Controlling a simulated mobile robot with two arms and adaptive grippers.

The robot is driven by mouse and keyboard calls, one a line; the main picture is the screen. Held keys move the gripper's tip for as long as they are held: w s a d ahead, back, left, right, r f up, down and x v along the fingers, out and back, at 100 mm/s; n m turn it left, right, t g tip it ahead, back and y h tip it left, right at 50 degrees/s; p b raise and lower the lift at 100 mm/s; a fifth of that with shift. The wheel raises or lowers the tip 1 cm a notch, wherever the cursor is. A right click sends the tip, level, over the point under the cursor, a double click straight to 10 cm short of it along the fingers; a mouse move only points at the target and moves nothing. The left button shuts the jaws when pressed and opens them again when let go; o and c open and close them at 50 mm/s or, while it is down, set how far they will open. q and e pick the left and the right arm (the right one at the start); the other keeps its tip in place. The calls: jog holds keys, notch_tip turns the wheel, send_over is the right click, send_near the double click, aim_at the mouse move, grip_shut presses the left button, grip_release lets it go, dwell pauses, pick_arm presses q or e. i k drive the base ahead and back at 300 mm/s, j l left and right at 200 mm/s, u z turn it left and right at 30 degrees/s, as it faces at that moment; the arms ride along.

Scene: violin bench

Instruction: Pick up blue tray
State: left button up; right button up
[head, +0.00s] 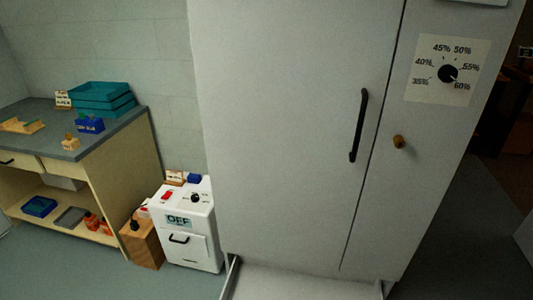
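A blue tray (40,207) lies on the lower shelf of the bench at the left, in the head view. It is small, and the dim light hides what is in it. A stack of teal trays (103,97) stands on the bench top at the back. A small dark blue box (90,125) with lettering stands in front of that stack. Neither of my grippers is in view.
A tall white cabinet (290,120) with a black handle and a humidity dial (448,74) fills the middle. A white unit marked OFF (187,235) and a wooden block (142,243) stand beside the bench (120,165). A grey tray (71,218) and orange bottles (92,220) share the shelf.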

aim_at(39, 207)
jog(key=k+l, duration=0.45)
jog(key=u, duration=1.5)
jog(key=i+j+u, duration=0.4)
jog(key=i, duration=0.2)
jog(key=i+u, duration=0.4)
jog(key=i, duration=1.05)
jog(key=i+j, duration=0.15)
jog(key=i, duration=0.7)
jog(key=i+z, duration=0.45)
jog(key=i+j+z, duration=0.2)
jog(key=z, duration=0.25)
jog(key=i+j+z, duration=0.3)
jog(key=z, duration=0.15)
jog(key=i+j+z, duration=0.25)
jog(key=j+z, duration=0.2)
